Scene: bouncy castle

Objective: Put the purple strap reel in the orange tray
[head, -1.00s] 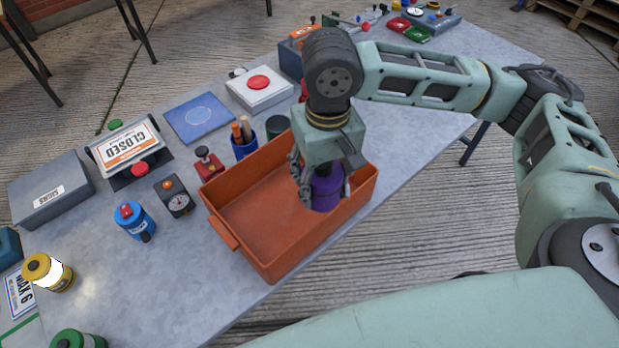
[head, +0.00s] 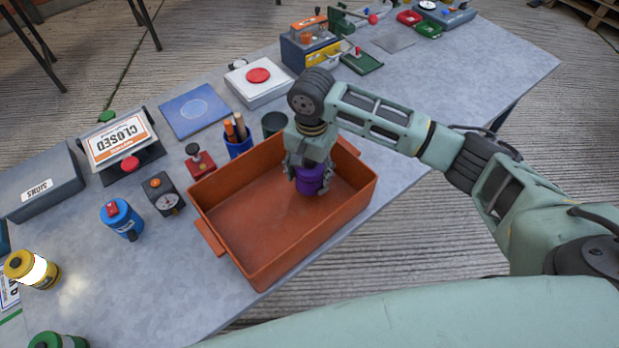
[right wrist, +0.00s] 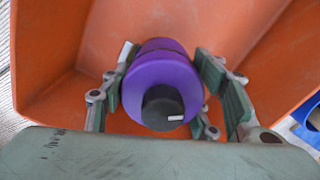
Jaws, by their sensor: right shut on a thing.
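The purple strap reel (head: 312,179) is in my right gripper (head: 309,185), inside the walls of the orange tray (head: 255,225), toward its right end. In the right wrist view the reel (right wrist: 163,82) has a black knob on top and sits between the gripper's fingers, with the orange tray (right wrist: 230,30) around and below it. My right gripper is shut on the reel. I cannot tell whether the reel touches the tray floor. The rest of the tray is empty. My left gripper does not show.
A pen cup (head: 238,145), a red stamp-like item (head: 199,160) and a black gauge (head: 162,194) stand just behind and left of the tray. A blue reel (head: 121,219) and a yellow reel (head: 31,269) stand further left. The table's front edge runs close to the tray.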

